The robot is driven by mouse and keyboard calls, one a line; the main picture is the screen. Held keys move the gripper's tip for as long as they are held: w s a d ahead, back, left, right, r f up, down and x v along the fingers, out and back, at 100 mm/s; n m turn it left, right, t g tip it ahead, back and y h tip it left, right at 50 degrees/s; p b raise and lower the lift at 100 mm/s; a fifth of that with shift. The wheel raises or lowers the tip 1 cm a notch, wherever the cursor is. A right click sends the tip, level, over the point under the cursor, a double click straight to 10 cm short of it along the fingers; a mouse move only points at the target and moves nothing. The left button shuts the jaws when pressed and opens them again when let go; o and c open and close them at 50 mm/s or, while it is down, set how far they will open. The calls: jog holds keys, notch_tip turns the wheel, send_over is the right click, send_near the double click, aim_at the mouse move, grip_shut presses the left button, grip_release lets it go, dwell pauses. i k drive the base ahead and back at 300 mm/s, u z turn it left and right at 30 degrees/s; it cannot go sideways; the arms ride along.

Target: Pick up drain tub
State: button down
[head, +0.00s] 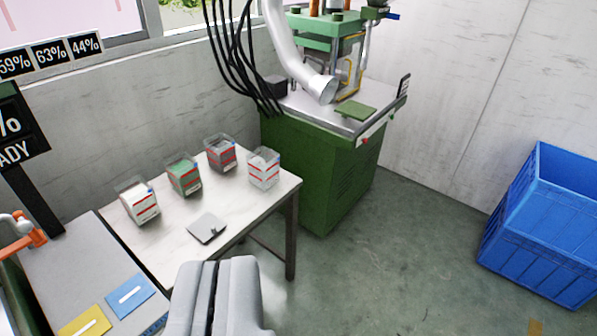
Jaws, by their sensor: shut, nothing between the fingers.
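Several small clear tubs stand on a white table left of centre, and I cannot tell which one is the drain tub. One tub (139,202) has white contents, one tub (184,176) green contents and one tub (220,154) dark grey contents. Another tub (264,169) near the table's right end looks pale or empty. My gripper (222,265) is at the bottom of the view, grey, shut and empty. It is in front of the table's near edge, apart from all the tubs.
A flat grey plate (207,228) lies on the white table (245,211). A green machine cabinet (315,170) stands behind it. A large blue crate (545,230) is at the right. Blue (130,295) and yellow (85,322) pads lie lower left. The floor between cabinet and crate is mostly clear.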

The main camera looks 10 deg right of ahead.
aim_at(262, 163)
jog(key=z, duration=0.45)
jog(key=i, duration=1.95)
jog(key=u, duration=0.15)
